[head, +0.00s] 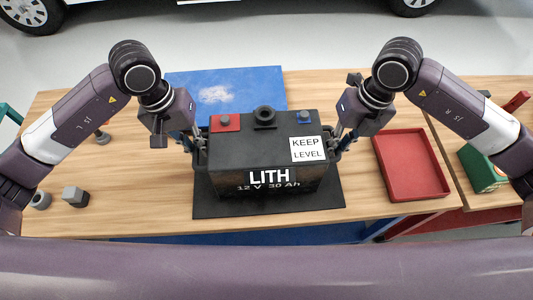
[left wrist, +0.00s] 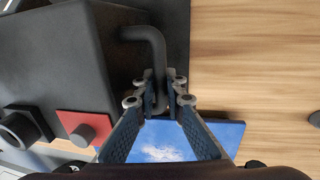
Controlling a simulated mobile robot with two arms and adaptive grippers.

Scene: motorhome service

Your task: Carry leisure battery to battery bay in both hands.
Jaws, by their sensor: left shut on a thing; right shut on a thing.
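The leisure battery (head: 265,155) is a black box marked "LITH 12 V 30 Ah", with a red terminal, a blue terminal and a "KEEP LEVEL" label on top. It looks level, over a black mat (head: 265,207); I cannot tell whether it touches the mat. My left gripper (head: 197,147) is shut on the handle at the battery's left end; the left wrist view shows the bent dark handle (left wrist: 150,45) between the fingers (left wrist: 161,98). My right gripper (head: 336,144) is shut on the handle at the right end, partly hidden by the gripper. I cannot identify the battery bay.
A blue sheet (head: 225,82) lies behind the battery on the wooden bench (head: 130,212). A red tray (head: 437,193) and a green box (head: 482,170) are to the right. Small grey metal parts (head: 75,195) lie at the left. A vehicle (head: 30,14) stands in the background.

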